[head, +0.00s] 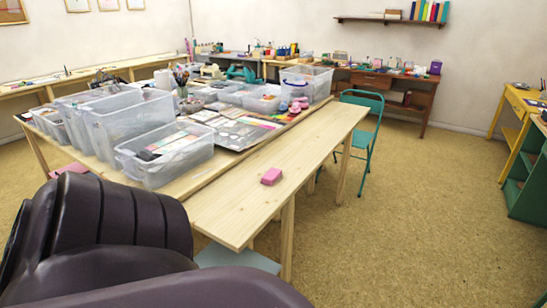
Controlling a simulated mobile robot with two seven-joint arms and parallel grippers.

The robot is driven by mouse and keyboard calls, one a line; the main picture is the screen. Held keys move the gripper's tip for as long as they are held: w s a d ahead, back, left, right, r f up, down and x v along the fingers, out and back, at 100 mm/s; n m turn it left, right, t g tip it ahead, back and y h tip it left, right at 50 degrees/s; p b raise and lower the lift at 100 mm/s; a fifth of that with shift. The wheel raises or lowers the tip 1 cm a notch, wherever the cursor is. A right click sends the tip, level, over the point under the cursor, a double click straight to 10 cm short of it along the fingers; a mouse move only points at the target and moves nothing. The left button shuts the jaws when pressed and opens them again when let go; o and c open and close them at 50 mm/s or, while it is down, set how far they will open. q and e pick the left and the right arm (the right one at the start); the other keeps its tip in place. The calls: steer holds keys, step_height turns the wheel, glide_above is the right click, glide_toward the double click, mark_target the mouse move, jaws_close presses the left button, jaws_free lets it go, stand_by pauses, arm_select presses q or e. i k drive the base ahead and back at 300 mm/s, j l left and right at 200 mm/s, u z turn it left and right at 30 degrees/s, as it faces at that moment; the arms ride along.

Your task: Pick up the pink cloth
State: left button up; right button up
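A small pink folded block (271,176), which may be the pink cloth, lies on the bare light-wood tabletop (240,208) near its right edge. Another pink item (70,169) shows at the left, partly hidden behind my dark arm; I cannot tell whether it is cloth. My dark arm links fill the lower left and cover the near left part of the table. Neither of my grippers shows in the head view.
Clear plastic bins (165,165) and craft supplies crowd the table's far part. A teal folding chair (366,125) stands beyond its right side. A pale blue stool (238,258) is under the near end. Open floor (400,220) lies to the right.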

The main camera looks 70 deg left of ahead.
mark_target(271, 177)
steer(key=i+u, duration=0.25)
steer(key=u, duration=0.15)
steer(key=i+u, duration=0.25)
steer(key=u, duration=0.15)
steer(key=i+u, duration=0.2)
steer(key=u, duration=0.15)
steer(key=i+u, duration=0.3)
steer(key=i+l+u, duration=0.3)
steer(key=j, duration=0.1)
